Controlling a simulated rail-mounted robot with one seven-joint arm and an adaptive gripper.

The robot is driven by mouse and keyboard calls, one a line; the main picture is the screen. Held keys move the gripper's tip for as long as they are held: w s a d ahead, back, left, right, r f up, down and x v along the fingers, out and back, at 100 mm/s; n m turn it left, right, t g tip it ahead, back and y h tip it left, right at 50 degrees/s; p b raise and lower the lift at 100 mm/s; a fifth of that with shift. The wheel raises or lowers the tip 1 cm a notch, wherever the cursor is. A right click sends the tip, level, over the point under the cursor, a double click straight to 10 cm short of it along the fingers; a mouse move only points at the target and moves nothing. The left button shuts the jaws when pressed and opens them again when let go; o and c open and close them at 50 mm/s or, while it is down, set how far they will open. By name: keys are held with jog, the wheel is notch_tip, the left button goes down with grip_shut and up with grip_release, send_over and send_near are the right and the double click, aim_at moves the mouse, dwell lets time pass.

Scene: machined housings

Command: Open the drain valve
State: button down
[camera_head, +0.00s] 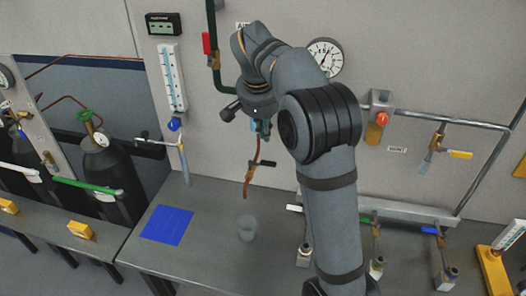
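A thin copper-coloured pipe (246,187) hangs down in front of the wall panel, with a small valve that has a dark handle (263,163) across it. A clear cup (247,228) stands on the bench below the pipe's lower end. This looks like the drain valve, but no readable label confirms it. My arm rises in front of the panel and bends over, with its wrist end (258,103) just above this pipe.
A pressure gauge (324,57) and a yellow-handled valve (460,154) are on the wall. Several small valves, one blue-handled (430,230), line the bench's right. A blue mat (167,224) lies at the bench's left. A flow tube (172,77) hangs left; gas cylinders (108,168) stand beyond.

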aim_at(262, 164)
jog(key=x, duration=1)
jog(key=shift+p, duration=0.35)
jog(key=shift+d+f, duration=0.1)
